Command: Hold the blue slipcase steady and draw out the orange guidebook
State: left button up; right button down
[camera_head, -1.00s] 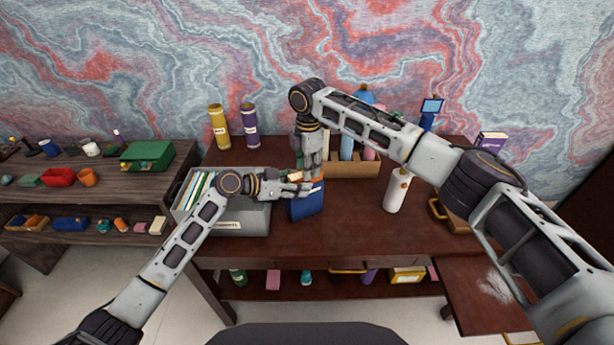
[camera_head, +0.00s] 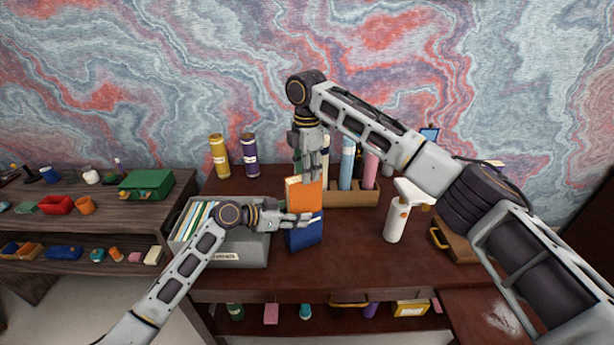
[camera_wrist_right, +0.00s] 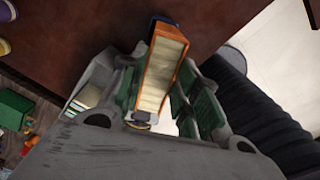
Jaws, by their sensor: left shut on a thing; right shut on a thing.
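The blue slipcase (camera_head: 305,235) stands upright on the desk in the head view. My left gripper (camera_head: 304,218) is shut on it near its upper part, from the left. The orange guidebook (camera_head: 304,197) stands well up out of the slipcase, its lower end hidden by the slipcase and my left fingers. My right gripper (camera_head: 311,172) is above, pointing down, shut on the book's top end. In the right wrist view the guidebook (camera_wrist_right: 158,72) lies between the green-padded fingers, its cream page edges showing. A bit of the blue slipcase (camera_wrist_right: 163,20) shows beyond it.
A grey file box (camera_head: 240,250) stands close on the left, partly behind my left arm. A wooden holder (camera_head: 352,197) with bottles stands behind right. A white spray bottle (camera_head: 396,218) is to the right. Yellow (camera_head: 219,157) and purple (camera_head: 250,155) jars stand at the back.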

dwell(0.3)
pick_arm(q)
jog(key=o, duration=1.1)
jog(key=shift+a, duration=0.15)
jog(key=shift+v, duration=5.85)
jog(key=shift+r, duration=0.1)
pick_arm(e)
jog(key=shift+r, duration=0.3)
jog(key=shift+r+p, duration=2.35)
jog(key=shift+r, duration=0.9)
pick_arm(q)
notch_tip(320, 180, up, 4)
jog(key=shift+s+r, duration=0.1)
jog(key=shift+r, duration=0.15)
